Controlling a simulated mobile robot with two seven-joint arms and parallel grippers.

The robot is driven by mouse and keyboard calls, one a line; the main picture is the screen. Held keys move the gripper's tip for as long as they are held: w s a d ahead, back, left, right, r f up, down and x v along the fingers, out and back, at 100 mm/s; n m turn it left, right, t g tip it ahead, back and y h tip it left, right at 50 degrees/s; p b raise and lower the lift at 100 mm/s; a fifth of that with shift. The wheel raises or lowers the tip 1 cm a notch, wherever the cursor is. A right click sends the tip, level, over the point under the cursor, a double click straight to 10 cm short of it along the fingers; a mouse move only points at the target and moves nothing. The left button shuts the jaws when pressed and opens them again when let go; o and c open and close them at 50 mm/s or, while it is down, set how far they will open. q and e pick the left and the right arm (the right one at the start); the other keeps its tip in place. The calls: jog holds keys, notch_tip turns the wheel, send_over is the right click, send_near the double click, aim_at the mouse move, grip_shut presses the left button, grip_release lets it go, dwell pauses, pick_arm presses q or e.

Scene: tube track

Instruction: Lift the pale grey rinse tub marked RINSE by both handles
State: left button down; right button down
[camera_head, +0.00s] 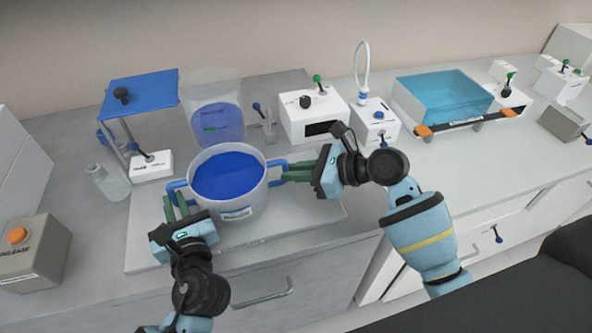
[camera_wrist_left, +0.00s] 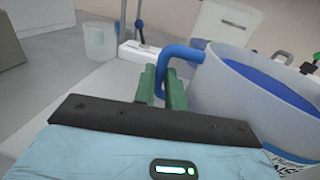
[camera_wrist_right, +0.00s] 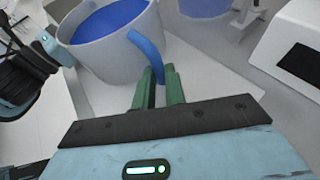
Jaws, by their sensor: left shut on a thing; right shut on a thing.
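The pale grey rinse tub (camera_head: 228,208) holds blue liquid and has a blue handle on each side. Its front label is too small to read clearly. My left gripper (camera_head: 172,203) is shut on the left blue handle (camera_head: 176,186); this handle also shows between the green fingers in the left wrist view (camera_wrist_left: 168,62). My right gripper (camera_head: 288,172) is shut on the right blue handle (camera_head: 277,163); it also shows between the fingers in the right wrist view (camera_wrist_right: 147,48). The tub looks upright; I cannot tell whether it touches the pale board (camera_head: 300,222) beneath.
A clear container of blue liquid (camera_head: 216,115) and a white box with a dark slot (camera_head: 313,118) stand behind the tub. A glass beaker (camera_head: 108,182) and a RELEASE box (camera_head: 35,258) are at left. A teal-filled tray (camera_head: 443,98) with orange handles is at right.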

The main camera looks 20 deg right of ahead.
aim_at(168, 191)
dwell(0.8)
pick_arm(q)
jog(key=c, duration=2)
grip_release()
grip_shut()
pick_arm(e)
jog(key=c, duration=2)
grip_release()
grip_shut()
